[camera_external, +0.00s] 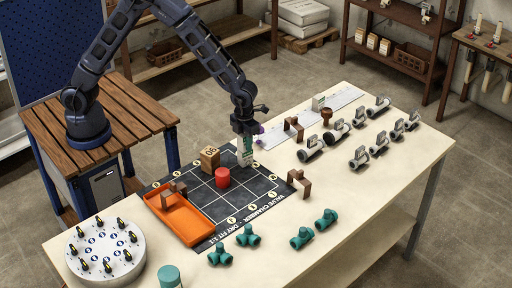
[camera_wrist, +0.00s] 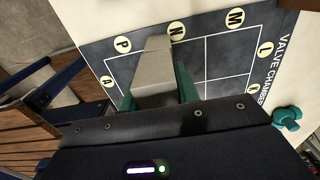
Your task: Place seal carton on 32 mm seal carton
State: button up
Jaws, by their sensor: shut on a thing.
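My gripper (camera_external: 246,146) points down over the far right part of the dark grid mat (camera_external: 204,193). It is shut on a pale carton (camera_external: 247,160), which hangs below the fingers near the mat; I cannot tell whether it touches. In the wrist view the carton (camera_wrist: 153,75) is a grey-beige block between teal fingers, near the mat's N mark. A brown box (camera_external: 210,158) with dark figures stands on the mat, left of my gripper. Another small pale carton (camera_external: 318,103) stands by the white strip at the back. I cannot read which carton is marked 32 mm.
A red cylinder (camera_external: 222,178) stands on the mat close to my gripper. An orange tray (camera_external: 182,217) lies at the mat's left. Brown brackets (camera_external: 299,184), teal fittings (camera_external: 301,238) and several grey valves (camera_external: 310,150) surround it. A round white dial block (camera_external: 105,250) is at front left.

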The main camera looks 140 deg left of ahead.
jog(key=o, duration=1)
jog(key=shift+f, duration=0.1)
jog(key=shift+c, duration=0.2)
notch_tip(320, 180, up, 12)
jog(key=shift+r, duration=0.2)
